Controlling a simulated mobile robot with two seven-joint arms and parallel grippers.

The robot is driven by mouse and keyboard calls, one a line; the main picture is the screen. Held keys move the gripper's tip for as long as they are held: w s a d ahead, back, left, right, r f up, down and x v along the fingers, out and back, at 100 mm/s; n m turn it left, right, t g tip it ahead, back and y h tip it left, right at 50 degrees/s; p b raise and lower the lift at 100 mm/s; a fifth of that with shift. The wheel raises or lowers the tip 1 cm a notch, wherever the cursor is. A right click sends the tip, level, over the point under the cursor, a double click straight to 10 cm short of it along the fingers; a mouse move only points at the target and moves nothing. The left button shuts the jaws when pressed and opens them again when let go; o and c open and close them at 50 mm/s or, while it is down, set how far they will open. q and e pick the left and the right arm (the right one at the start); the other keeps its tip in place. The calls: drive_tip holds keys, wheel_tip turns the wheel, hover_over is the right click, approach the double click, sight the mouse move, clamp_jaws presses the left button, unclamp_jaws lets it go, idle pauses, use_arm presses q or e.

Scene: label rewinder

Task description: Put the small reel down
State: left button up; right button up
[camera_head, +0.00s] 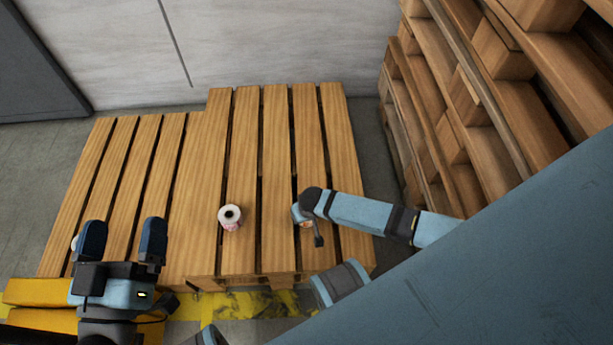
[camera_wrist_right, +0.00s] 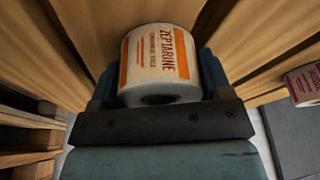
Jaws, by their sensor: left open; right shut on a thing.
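The small reel (camera_wrist_right: 160,62), white with an orange band and red "ZEPTARINE" print, sits between the fingers of my right gripper (camera_wrist_right: 158,78) in the right wrist view. The right gripper is shut on it. In the head view, my right gripper (camera_head: 307,216) is low over the right part of the slatted wooden pallet (camera_head: 275,150), and its wrist mostly hides the reel. I cannot tell whether the reel touches the slats. My left gripper (camera_head: 124,226) is open and empty, over the pallet's front left.
Another white reel with red print (camera_head: 231,217) stands on the pallet left of my right gripper. It also shows at the right wrist view's right edge (camera_wrist_right: 303,86). Stacked pallets (camera_head: 480,100) rise at the right. The pallet's middle and back slats are bare.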

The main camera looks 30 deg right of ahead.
drive_tip(key=o, duration=1)
drive_tip(key=shift+f, duration=0.1)
drive_tip(key=shift+s+r+p, duration=0.1)
drive_tip(key=shift+r+p, duration=0.5)
drive_tip(key=shift+r, duration=0.05)
drive_tip(key=p+v, duration=0.2)
drive_tip(key=shift+r+p, duration=0.25)
drive_tip(key=shift+p, duration=0.1)
drive_tip(key=p+v, duration=0.3)
drive_tip(key=p, duration=0.1)
drive_tip(key=shift+r, duration=0.2)
drive_tip(key=p+v, duration=0.3)
drive_tip(key=p, duration=0.1)
drive_tip(key=shift+s+r, duration=0.15)
drive_tip(key=shift+r, duration=0.1)
use_arm(q)
drive_tip(key=s+a+f+g+y+p, duration=0.2)
drive_tip(key=a+f+g+y, duration=0.3)
drive_tip(key=f, duration=0.4)
drive_tip(key=shift+s+a+g, duration=0.35)
drive_tip(key=shift+a+g, duration=0.05)
drive_tip(key=shift+a, duration=0.25)
use_arm(e)
drive_tip(key=shift+v, duration=0.85)
